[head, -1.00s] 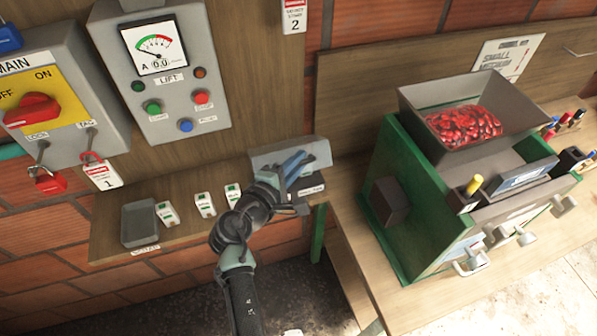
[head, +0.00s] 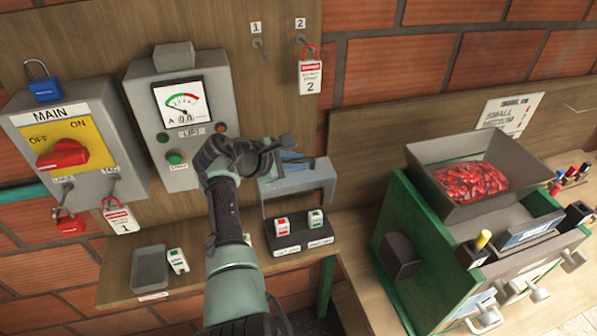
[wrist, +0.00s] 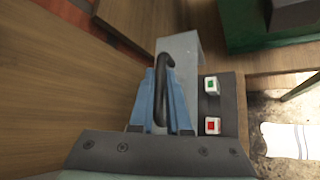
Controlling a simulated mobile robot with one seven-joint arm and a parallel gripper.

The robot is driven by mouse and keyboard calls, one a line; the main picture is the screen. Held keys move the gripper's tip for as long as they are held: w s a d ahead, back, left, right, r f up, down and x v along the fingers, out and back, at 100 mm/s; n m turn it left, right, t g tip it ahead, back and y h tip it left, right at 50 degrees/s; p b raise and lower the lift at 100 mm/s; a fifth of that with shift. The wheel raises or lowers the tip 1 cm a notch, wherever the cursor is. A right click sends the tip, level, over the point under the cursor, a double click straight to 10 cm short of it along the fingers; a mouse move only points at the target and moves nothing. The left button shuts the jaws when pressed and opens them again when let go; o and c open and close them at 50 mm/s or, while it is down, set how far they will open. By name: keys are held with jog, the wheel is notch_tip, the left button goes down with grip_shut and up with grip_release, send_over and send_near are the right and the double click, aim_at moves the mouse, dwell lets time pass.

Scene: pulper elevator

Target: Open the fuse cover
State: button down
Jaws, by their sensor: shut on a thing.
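The fuse cover (head: 310,179) is a grey angled lid, raised above the black fuse base (head: 300,240) on the wooden shelf. A red-marked fuse (head: 282,226) and a green-marked fuse (head: 315,219) stand exposed in the base. My gripper (head: 290,160) is at the top of the cover. In the wrist view, its blue fingers (wrist: 160,100) are shut on the dark curved handle (wrist: 165,62) of the grey cover (wrist: 180,46). The two fuses show to the right of the fingers there. The cover's hinge is hard to make out.
A grey tray (head: 150,268) and a loose fuse (head: 178,261) lie on the shelf at the left. The lift panel (head: 150,95) is above, partly behind my arm. The green pulper (head: 400,220) with red cherries stands at the right.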

jog(key=shift+w+a+r, duration=0.1)
jog(key=shift+w+a, duration=0.1)
jog(key=shift+w, duration=0.3)
jog(key=c, duration=1.2)
grip_release()
jog(key=b+v, duration=0.2)
jog(key=v, duration=1.1)
jog(key=shift+b, duration=0.35)
jog(key=shift+w, duration=0.1)
